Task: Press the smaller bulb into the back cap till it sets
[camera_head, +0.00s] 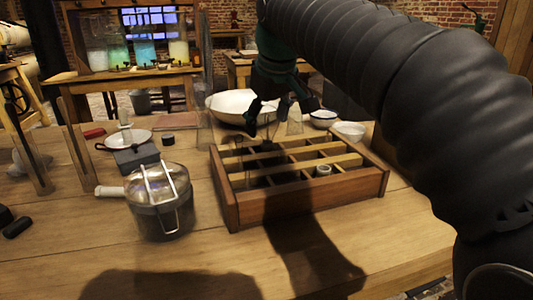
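My gripper (266,116) hangs over the back left part of a wooden divided tray (308,208). Its dark fingers look spread, but the gap between them is small and dark; I cannot tell whether it holds a clear bulb. A clear, pale tapered glass piece (294,121) stands just behind the tray, right of the gripper; I cannot tell if it is a bulb. A small whitish round piece (323,170) sits in a right compartment of the tray. I cannot make out which parts are the smaller bulb and the back cap.
A lidded glass jar (161,204) with a pale side handle stands left of the tray. Behind it are a grey block (136,158), a white dish (129,139) and a small dark cylinder (168,138). White bowls (241,105) stand behind the tray.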

